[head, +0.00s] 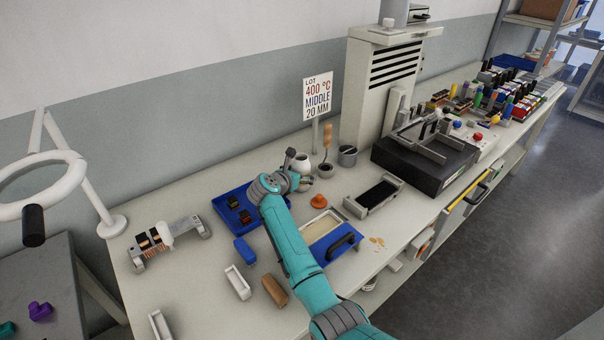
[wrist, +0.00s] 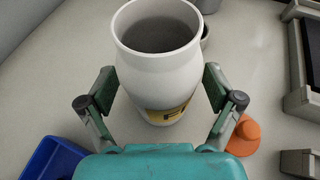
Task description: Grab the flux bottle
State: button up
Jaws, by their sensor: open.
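The flux bottle (wrist: 158,85) is a white, round-bodied vessel with an open dark top and a yellow label marked with black letters, partly hidden. It stands upright on the bench. In the head view the white bottle (head: 301,163) shows just beyond my gripper, partly covered by it. My gripper (wrist: 158,97) is open, with one finger on each side of the bottle's lower body. The fingertips look close to its sides; I cannot tell whether they touch. In the head view my gripper (head: 304,181) is at the end of the teal arm.
A blue tray (head: 222,206) with small dark parts lies left of my gripper. An orange cone-shaped thing (wrist: 246,135) stands to the right. A dark cup (head: 325,171) and a grey pot (head: 347,156) stand close behind. A sign (head: 317,98) rises at the back.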

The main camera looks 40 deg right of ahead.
jog(key=c, duration=1.5)
jog(key=shift+r, duration=0.2)
